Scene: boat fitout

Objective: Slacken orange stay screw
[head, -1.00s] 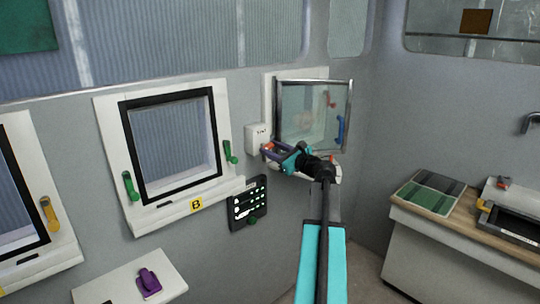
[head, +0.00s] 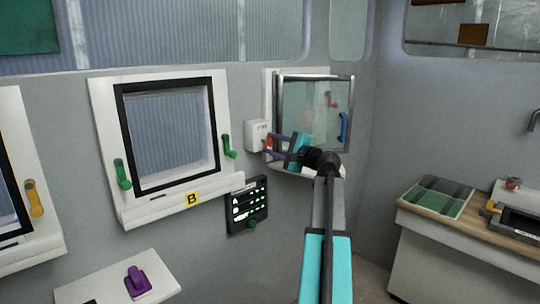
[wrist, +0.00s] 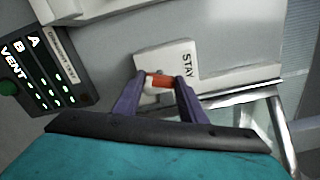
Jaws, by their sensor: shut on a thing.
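The orange stay screw (wrist: 159,80) sits at the edge of a white block marked STAY (wrist: 178,58) in the wrist view. My gripper (wrist: 160,88) is shut on the orange screw, with one purple finger on each side of it. In the head view the STAY block (head: 256,136) is on the wall left of the open framed hatch (head: 313,112). My gripper (head: 270,148) reaches it from the right, and the screw is a small orange spot between the fingertips. Much of the hatch's lower frame is hidden behind my arm.
A dark vent panel (head: 247,205) with white markings is on the wall below left. A closed window marked B (head: 172,140) with green handles stands left. A counter (head: 450,230) is at right. A white shelf with a purple object (head: 137,282) is at lower left.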

